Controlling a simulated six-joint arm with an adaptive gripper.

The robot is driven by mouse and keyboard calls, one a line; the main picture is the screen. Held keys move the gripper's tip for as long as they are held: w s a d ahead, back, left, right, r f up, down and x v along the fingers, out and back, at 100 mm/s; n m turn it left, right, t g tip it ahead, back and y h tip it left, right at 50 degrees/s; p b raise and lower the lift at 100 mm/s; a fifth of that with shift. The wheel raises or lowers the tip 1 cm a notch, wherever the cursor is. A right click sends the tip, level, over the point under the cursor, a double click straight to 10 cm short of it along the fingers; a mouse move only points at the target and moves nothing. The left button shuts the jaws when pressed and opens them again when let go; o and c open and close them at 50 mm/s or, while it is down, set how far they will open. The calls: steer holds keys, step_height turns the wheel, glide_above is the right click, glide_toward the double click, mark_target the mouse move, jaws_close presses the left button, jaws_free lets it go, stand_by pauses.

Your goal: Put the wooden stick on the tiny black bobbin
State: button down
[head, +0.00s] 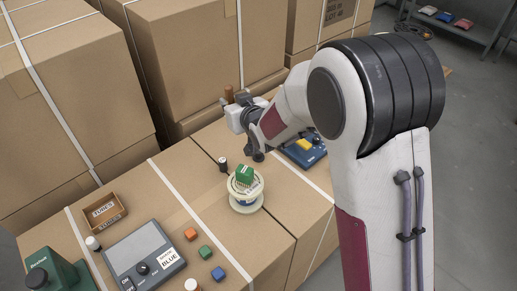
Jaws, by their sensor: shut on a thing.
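My gripper (257,154) is low over the cardboard box top, right of and slightly above a tiny black bobbin with a pale top (222,164) in the head view. The bobbin stands upright and apart from my gripper. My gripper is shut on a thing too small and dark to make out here. I cannot clearly identify the wooden stick.
A cream spool (246,203) with a green block (244,173) on it stands in front. A labelled tray (105,212), a grey device (146,255) and small coloured blocks (205,252) lie left and front. A blue device (304,150) sits to the right. Tall cartons (200,60) rise behind.

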steer(key=m+h, duration=0.1)
glide_above(259, 149)
steer(key=shift+t, duration=0.4)
steer(key=shift+f, duration=2.5)
steer(key=shift+f, duration=0.1)
steer(key=shift+f, duration=3.05)
steer(key=shift+f, duration=0.15)
steer(key=shift+f, duration=1.7)
steer(key=shift+f, duration=0.2)
steer(key=c, duration=2)
jaws_free()
